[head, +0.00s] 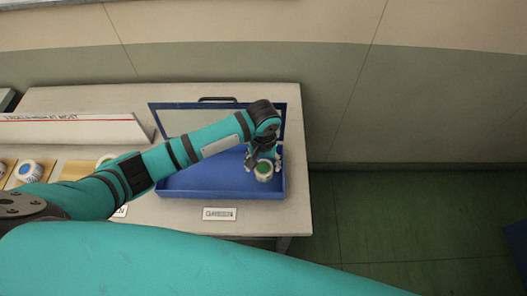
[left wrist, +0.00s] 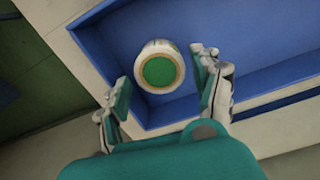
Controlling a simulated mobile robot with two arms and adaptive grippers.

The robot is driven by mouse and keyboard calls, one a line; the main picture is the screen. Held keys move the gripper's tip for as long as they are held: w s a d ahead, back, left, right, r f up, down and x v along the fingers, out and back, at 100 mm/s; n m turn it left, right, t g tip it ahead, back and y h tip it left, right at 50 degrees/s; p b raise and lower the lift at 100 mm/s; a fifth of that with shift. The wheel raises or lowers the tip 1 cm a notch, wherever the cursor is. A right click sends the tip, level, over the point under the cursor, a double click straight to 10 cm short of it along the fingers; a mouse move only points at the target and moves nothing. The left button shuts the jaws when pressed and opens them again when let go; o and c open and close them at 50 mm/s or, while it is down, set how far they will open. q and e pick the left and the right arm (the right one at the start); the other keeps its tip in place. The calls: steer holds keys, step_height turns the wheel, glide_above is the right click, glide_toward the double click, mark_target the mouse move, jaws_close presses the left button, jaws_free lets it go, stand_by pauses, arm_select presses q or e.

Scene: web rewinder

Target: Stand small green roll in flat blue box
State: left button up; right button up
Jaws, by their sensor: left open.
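The small green roll (head: 264,171) is white-sided with a green centre and stands upright in the right part of the flat blue box (head: 200,187). In the left wrist view the roll (left wrist: 159,69) shows its green end up, and the blue box's floor (left wrist: 245,45) and walls surround it. My left gripper (head: 262,160) is over the right end of the box, just behind the roll. In the left wrist view its open fingers (left wrist: 160,87) are on either side of the roll, with visible gaps. My right gripper is not in view.
A "GREEN" label (head: 219,214) lies on the table in front of the box. A white sign (head: 70,130) stands at the left, with other rolls (head: 28,171) near it. The table's right edge is close to the box, with green floor beyond.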

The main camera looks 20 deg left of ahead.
mark_target(264, 168)
arm_select(q)
step_height(264, 168, up, 9)
steer(key=shift+f, duration=0.15)
